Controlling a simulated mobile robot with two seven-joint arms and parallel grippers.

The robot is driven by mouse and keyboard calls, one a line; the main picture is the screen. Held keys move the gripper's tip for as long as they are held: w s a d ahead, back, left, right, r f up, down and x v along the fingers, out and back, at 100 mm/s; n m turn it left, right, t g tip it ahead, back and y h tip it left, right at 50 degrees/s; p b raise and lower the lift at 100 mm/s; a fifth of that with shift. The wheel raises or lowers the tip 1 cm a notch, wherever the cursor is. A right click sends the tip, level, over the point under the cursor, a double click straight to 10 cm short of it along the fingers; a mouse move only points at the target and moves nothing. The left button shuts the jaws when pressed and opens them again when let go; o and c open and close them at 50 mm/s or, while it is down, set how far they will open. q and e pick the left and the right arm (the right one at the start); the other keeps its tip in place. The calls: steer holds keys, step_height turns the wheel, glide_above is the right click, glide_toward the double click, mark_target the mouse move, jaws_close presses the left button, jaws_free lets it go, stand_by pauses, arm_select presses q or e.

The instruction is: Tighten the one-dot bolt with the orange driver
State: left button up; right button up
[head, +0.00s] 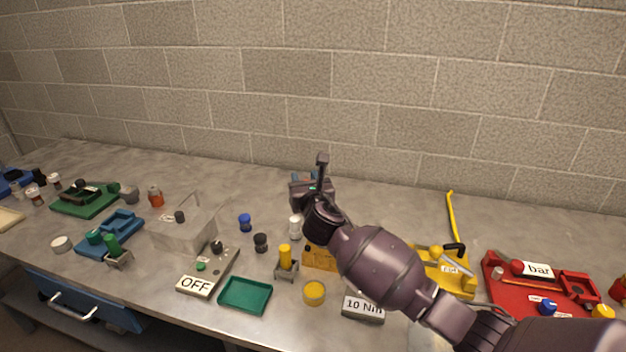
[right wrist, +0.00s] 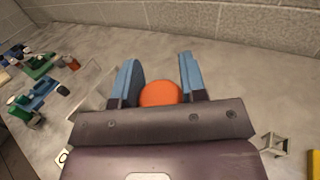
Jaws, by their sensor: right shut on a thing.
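My right gripper (head: 312,178) is over the back middle of the workbench, its jaws pointing away from me. In the right wrist view its blue-lined fingers (right wrist: 160,85) are shut on a round orange thing, seen end-on, which looks like the orange driver's handle (right wrist: 160,93). The driver's shaft and tip are hidden, and the head view does not show the driver. An orange-yellow block (head: 318,258) stands partly behind my right forearm. I cannot make out a one-dot bolt in either view. My left gripper is not in view.
A yellow driver (head: 285,256) and a green driver (head: 112,244) stand in small grey holders. An empty grey holder (right wrist: 273,144) shows in the right wrist view. A clear box (head: 184,231), green tray (head: 245,296), yellow fixture (head: 445,278) and red fixture (head: 510,290) crowd the bench.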

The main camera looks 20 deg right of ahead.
arm_select(q)
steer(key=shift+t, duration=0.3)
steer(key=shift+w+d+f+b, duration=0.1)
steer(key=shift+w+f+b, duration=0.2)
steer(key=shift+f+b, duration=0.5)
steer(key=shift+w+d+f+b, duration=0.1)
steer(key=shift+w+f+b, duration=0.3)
steer(key=shift+b, duration=0.8)
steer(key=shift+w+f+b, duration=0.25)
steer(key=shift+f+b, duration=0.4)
steer(key=shift+b, duration=0.35)
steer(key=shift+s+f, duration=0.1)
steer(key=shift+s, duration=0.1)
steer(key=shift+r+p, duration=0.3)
steer(key=shift+p, duration=0.05)
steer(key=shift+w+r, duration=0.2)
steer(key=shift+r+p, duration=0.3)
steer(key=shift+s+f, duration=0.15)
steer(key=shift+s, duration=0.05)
